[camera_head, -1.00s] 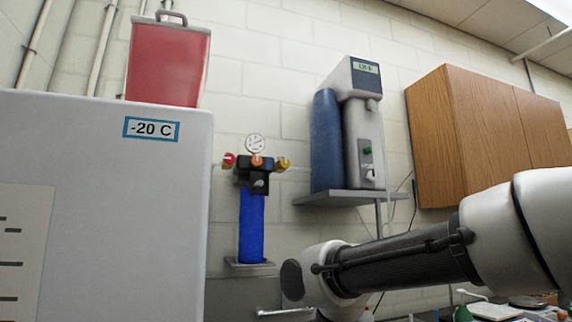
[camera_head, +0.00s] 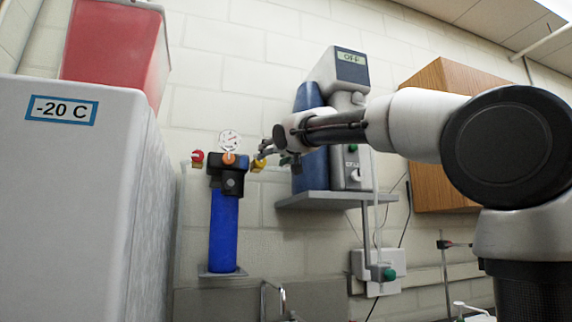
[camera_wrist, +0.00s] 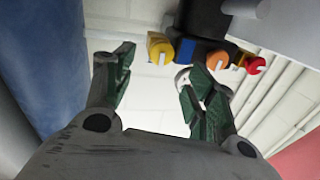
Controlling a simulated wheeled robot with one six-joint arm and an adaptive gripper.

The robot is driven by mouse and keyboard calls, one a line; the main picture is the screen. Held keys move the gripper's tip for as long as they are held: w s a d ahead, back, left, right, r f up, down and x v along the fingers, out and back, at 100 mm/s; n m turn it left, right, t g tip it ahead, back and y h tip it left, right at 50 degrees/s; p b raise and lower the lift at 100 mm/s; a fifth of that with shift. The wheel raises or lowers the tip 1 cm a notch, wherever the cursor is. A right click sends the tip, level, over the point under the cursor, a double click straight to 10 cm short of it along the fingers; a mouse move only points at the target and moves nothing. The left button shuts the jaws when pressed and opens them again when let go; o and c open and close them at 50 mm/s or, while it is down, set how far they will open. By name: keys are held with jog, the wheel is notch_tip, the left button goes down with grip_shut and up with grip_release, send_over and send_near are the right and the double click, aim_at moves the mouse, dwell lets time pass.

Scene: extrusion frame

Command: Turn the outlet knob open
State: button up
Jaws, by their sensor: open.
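A filter unit with a blue canister (camera_head: 223,232) and a black head (camera_head: 232,178) is mounted on the wall. It has a red knob (camera_head: 197,158) at left, an orange knob (camera_head: 228,158) in front and a yellow knob (camera_head: 258,165) at right. I see no label telling which is the outlet. My gripper (camera_head: 267,153) is right beside the yellow knob. In the wrist view my gripper (camera_wrist: 159,68) is open, and the yellow knob (camera_wrist: 160,47) shows just beyond the gap between its fingertips. The orange knob (camera_wrist: 216,60) and red knob (camera_wrist: 256,66) lie to the right. No contact is clear.
A white pressure gauge (camera_head: 230,141) tops the filter; one finger partly hides it in the wrist view. A purifier (camera_head: 345,110) reading OFF stands on a shelf (camera_head: 330,200) behind my arm. A white freezer (camera_head: 80,210) with a red container (camera_head: 115,50) fills the left.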

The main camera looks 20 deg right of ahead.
aim_at(262, 162)
jog(key=w, duration=0.2)
jog(key=w+a, duration=0.1)
jog(key=w, duration=0.4)
jog(key=shift+w+a+f, duration=0.15)
jog(key=shift+w+a, duration=0.15)
jog(key=shift+w, duration=0.1)
jog(key=c, duration=1)
